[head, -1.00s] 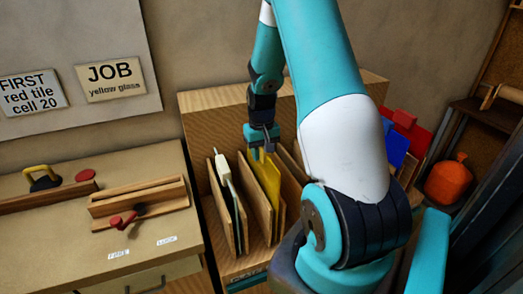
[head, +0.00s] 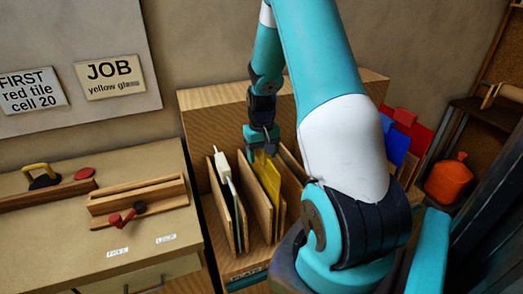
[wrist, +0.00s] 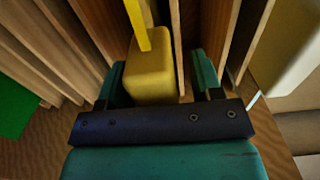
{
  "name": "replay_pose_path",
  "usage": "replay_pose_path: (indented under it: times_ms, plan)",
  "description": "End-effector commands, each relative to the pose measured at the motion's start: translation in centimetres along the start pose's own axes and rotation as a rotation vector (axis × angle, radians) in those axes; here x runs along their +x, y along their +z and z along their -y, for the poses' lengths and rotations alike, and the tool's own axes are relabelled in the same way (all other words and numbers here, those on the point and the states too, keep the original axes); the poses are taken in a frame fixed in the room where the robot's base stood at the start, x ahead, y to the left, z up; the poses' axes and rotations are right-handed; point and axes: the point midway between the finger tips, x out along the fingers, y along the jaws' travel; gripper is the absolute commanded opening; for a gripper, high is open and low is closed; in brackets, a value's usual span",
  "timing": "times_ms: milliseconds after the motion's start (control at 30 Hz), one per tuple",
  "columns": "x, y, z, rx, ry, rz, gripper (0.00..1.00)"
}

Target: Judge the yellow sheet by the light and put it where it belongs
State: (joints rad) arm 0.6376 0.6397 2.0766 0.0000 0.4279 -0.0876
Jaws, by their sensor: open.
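The yellow sheet (head: 267,185) stands upright in a slot of the wooden rack (head: 256,222), between wooden dividers. In the wrist view it shows edge-on as a thin yellow strip (wrist: 137,22) with a yellow block-shaped grip (wrist: 151,75) at its near end. My gripper (head: 262,150) is at the top of the sheet. In the wrist view my open fingers (wrist: 158,82) lie on either side of the yellow grip, with a gap on the right; on the left I cannot tell whether finger and grip touch. The sheet's lower part is hidden in the rack.
A pale-handled sheet (head: 224,168) stands in the slot to the left. Blue (head: 396,148) and red (head: 410,125) sheets stand at right, behind my arm. A bench (head: 100,225) at left carries a wooden slotted holder (head: 138,200). A JOB sign (head: 110,76) reads "yellow glass".

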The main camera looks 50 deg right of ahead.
Motion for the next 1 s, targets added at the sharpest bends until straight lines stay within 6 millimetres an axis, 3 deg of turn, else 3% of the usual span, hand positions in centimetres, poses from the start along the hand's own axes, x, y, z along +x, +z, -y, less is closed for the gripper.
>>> replay_pose_path:
  times_ms: [133,267,700,1000]
  plan:
    - [-0.8,-0.1,0.0,0.000,0.000,-0.003,0.59]
    - [-3.1,-0.1,0.0,0.000,0.001,-0.008,0.59]
    - [-14.0,-0.1,0.0,0.000,0.001,-0.010,0.59]
    - [-17.4,-0.1,0.0,0.000,0.000,-0.005,0.59]
